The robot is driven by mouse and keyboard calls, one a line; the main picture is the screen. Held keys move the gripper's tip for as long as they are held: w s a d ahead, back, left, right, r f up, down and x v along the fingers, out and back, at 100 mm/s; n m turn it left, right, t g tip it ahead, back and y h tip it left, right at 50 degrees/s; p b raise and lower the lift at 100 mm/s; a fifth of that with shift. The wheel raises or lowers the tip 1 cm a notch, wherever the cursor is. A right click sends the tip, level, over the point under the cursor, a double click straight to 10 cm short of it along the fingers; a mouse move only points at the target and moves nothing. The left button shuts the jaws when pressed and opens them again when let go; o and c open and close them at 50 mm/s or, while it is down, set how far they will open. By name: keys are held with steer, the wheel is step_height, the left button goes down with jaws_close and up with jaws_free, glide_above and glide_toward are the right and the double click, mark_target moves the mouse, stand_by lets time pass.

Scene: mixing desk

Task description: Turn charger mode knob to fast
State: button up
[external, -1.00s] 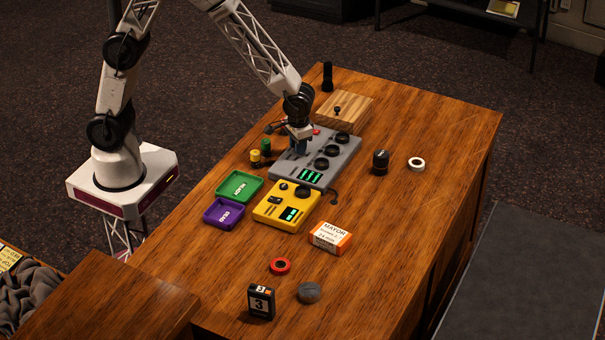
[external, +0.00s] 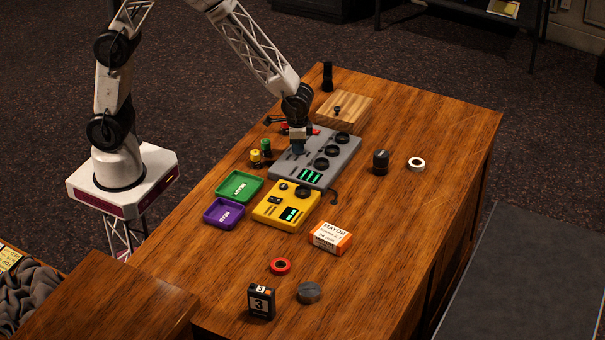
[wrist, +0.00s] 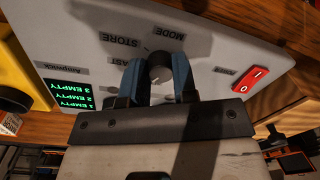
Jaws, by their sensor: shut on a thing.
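The grey charger (external: 345,160) lies on the wooden desk, with several round black bays on its right side and a green-lit display. In the wrist view, its panel (wrist: 215,85) carries the words MODE and STORE, plus a partly hidden label ending in AST. The dark mode knob (wrist: 159,66) sits between the two blue fingers of my gripper (wrist: 158,78), which is shut on it. A small pale mark shows on the knob, but I cannot tell for certain which label it points to. In the external view, my gripper (external: 298,147) hides the knob.
A red rocker switch (wrist: 249,79) is on the charger panel. A yellow tester (external: 287,205), green tray (external: 240,186) and purple tray (external: 224,212) stand close by. A wooden block (external: 345,110) is behind. The desk's right side is mostly clear.

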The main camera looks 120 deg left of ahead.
steer(key=m, duration=0.6)
stand_by(0.4)
steer(key=o, duration=0.9)
steer(key=shift+d+r, duration=0.2)
steer(key=shift+r, duration=3.7)
steer(key=shift+s, duration=0.1)
